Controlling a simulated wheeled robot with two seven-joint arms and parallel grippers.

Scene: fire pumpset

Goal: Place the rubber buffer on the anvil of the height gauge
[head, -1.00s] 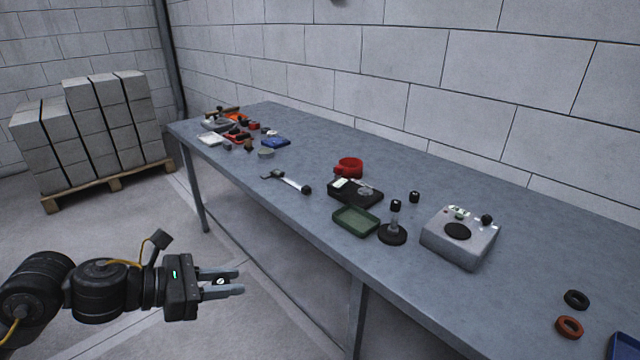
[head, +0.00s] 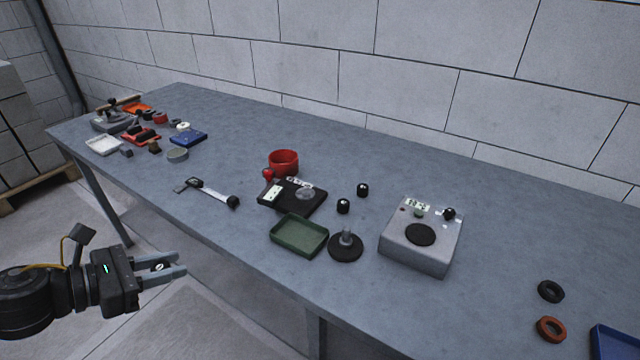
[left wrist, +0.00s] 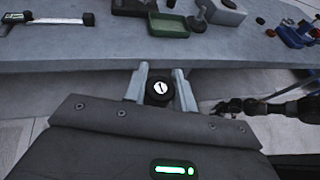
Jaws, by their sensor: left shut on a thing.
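My left gripper (head: 172,267) is shut on a small round black piece with a white mark, the rubber buffer (head: 159,267). It also shows between the fingers in the left wrist view (left wrist: 160,90). Gripper and buffer are off the table's front edge, apart from everything on it. No label names the height gauge, so I cannot tell which device it is. A grey box (head: 393,254) with a black disc on top, a black-based post stand (head: 345,247) and a black instrument (head: 282,200) with a pale disc stand on the table.
The long grey table (head: 225,236) runs along a block wall. A green tray (head: 297,236) lies near its front edge, with a caliper-like tool (head: 212,195) to the left. Two black cylinders (head: 343,206) stand behind the post stand. An orange ring (head: 550,329) lies at the right.

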